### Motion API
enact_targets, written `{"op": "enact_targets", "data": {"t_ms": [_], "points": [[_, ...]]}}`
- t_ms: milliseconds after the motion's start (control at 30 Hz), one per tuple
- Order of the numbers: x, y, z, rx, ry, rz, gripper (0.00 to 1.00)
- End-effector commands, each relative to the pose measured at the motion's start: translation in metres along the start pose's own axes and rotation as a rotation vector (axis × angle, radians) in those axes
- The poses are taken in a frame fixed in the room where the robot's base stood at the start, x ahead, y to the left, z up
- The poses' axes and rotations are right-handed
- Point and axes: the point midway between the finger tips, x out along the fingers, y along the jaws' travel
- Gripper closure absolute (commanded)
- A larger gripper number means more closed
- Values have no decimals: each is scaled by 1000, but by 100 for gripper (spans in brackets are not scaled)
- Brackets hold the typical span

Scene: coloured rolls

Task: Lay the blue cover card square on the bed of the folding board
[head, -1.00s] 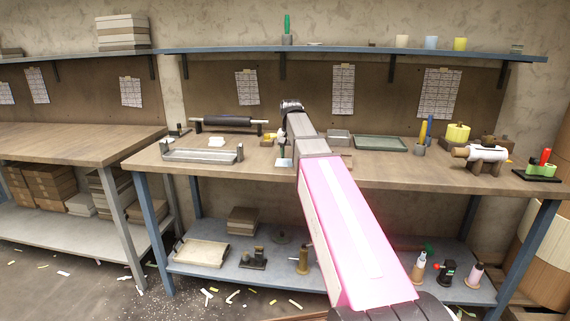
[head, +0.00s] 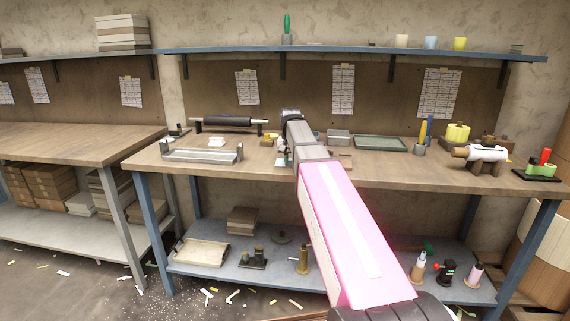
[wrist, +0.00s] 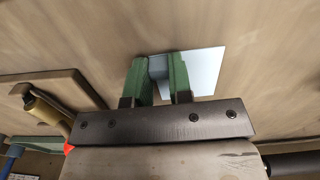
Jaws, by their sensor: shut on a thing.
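In the wrist view, the green fingers of my gripper (wrist: 159,78) are shut on a small blue-grey block. A pale blue card (wrist: 207,72), which looks like the cover card, lies flat right beneath or attached to the block; which one I cannot tell. In the head view the card is a small pale patch (head: 281,162) by my gripper, which my arm partly hides. A grey tray-like fixture with raised ends (head: 202,155), apparently the folding board, stands left of my gripper on the bench. It is not clearly seen in the wrist view.
A black roller on a stand (head: 228,121) is behind the fixture. A green tray (head: 380,143), a pen cup (head: 419,150) and a white roll on a stand (head: 487,153) are to the right. In the wrist view, a wooden-framed thing (wrist: 45,83) is at left.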

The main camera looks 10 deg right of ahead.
Motion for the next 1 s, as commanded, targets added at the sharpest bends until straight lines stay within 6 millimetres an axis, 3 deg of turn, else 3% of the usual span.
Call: {"op": "enact_targets", "data": {"t_ms": [467,1000], "points": [[-1,0,0,0,0,0,100],[-35,0,-1,0,1,0,100]]}}
